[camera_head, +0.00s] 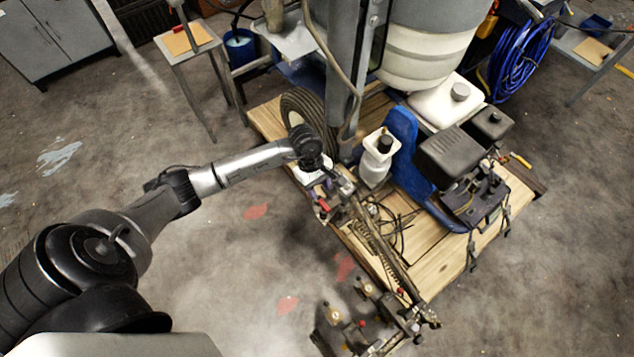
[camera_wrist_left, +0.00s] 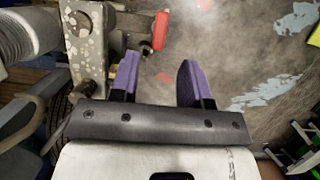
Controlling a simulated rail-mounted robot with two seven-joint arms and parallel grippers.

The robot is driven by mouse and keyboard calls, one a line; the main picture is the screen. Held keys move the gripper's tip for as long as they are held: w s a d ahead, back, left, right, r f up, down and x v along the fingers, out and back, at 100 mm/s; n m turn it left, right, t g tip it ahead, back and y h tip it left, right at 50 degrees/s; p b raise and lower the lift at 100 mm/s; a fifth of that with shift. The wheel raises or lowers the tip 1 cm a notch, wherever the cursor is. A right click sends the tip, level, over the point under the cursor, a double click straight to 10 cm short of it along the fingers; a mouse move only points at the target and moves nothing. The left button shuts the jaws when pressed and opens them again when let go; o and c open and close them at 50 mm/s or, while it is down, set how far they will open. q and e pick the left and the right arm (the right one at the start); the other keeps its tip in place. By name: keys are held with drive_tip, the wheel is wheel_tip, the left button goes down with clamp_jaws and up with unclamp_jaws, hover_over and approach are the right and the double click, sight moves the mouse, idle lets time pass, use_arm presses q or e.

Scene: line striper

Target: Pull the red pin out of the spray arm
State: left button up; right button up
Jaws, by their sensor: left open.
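The red pin (camera_head: 323,205) shows as a small red piece at the upper end of the spray arm (camera_head: 372,243), close to my left gripper. In the left wrist view the red pin (camera_wrist_left: 160,30) lies beyond the fingertips, roughly in line with the gap, beside a worn, speckled metal bar (camera_wrist_left: 88,45). My left gripper (camera_head: 318,188) is above the left edge of the wooden pallet. Its purple fingers (camera_wrist_left: 158,62) are apart, with nothing between them. The hole or seat of the pin is too small to make out. My right gripper is not in view.
The line striper stands on a wooden pallet (camera_head: 430,272), with a wheel (camera_head: 297,107), a white bottle (camera_head: 377,162) and a dark engine (camera_head: 450,157) near the arm. A small table (camera_head: 185,42) stands at the back left. The floor left of the pallet is clear.

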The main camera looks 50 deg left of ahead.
sight(324, 204)
use_arm(q)
drive_tip(key=b+x, duration=0.3)
drive_tip(key=x, duration=0.2)
drive_tip(key=shift+f, duration=0.15)
drive_tip(key=shift+b+x, duration=0.7)
drive_tip(key=shift+x, duration=0.1)
clamp_jaws()
idle(0.4)
drive_tip(key=shift+r+p, duration=0.4)
drive_tip(key=shift+r, duration=0.35)
drive_tip(key=shift+r+p, duration=2.1)
drive_tip(key=shift+r, duration=1.2)
